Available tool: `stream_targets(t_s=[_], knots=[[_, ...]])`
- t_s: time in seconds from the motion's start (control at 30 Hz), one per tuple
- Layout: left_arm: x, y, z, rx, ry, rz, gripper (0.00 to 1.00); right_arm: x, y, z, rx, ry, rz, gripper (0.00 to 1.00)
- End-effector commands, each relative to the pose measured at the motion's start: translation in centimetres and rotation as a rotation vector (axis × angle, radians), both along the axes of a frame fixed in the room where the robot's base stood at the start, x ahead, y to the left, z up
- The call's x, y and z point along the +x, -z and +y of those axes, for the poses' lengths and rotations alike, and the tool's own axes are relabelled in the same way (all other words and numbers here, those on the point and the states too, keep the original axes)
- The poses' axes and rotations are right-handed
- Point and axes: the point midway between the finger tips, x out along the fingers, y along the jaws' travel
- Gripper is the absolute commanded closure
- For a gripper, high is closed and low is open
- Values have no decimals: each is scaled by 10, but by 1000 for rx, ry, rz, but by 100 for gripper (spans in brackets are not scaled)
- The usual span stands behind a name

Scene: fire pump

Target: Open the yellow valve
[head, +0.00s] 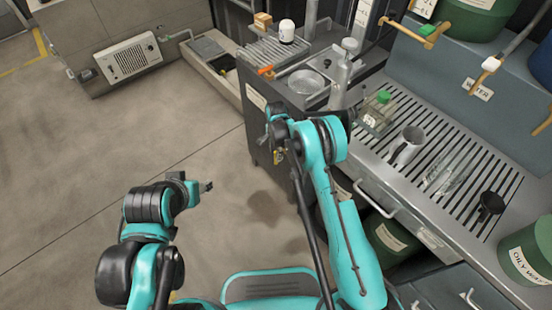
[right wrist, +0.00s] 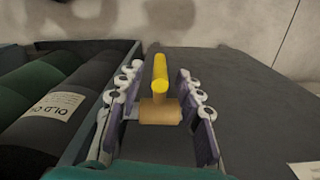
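The yellow valve (right wrist: 160,73) shows in the right wrist view as a bright yellow bar on a tan, cylinder-shaped body (right wrist: 160,112). My right gripper (right wrist: 157,76) is open, with one finger on each side of the valve. The tan body lies between the fingers, close to the right one; I cannot tell whether they touch. In the head view my right gripper (head: 276,132) is beside the dark cabinet's left side, and the valve is mostly hidden there. My left gripper (head: 207,186) is over bare floor, far from the valve, its fingers too small to judge.
The dark cabinet (head: 257,115) stands beside my right gripper. The slatted steel counter (head: 440,165) to the right holds a grey mug (head: 407,145) and a green-capped bottle (head: 379,108). Dark drums with a label (right wrist: 60,105) lie left in the wrist view. The floor at left is clear.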

Motion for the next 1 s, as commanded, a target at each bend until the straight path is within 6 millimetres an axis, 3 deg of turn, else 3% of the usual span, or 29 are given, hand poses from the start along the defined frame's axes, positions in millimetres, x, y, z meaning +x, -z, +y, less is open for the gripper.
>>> stream_targets(t_s=[0.03, 0.2, 0.53, 0.57, 0.7, 1.0], knots=[[0, 6, 0, 0, 0, 0, 52, 0, 11, 0, 0, 0, 0, 64], [0, 13, 0, 0, 0, 0, 52, 0, 29, 0, 0, 0, -1, 64], [0, 13, 0, 0, 0, 0, 52, 0, 32, 0, 0, -1, -1, 64], [0, 13, 0, 0, 0, 0, 52, 0, 32, 0, 0, -1, -1, 67], [0, 13, 0, 0, 0, 0, 52, 0, 32, 0, 0, -1, -1, 100], [0, 13, 0, 0, 0, 0, 52, 0, 32, 0, 6, -1, -9, 100]])
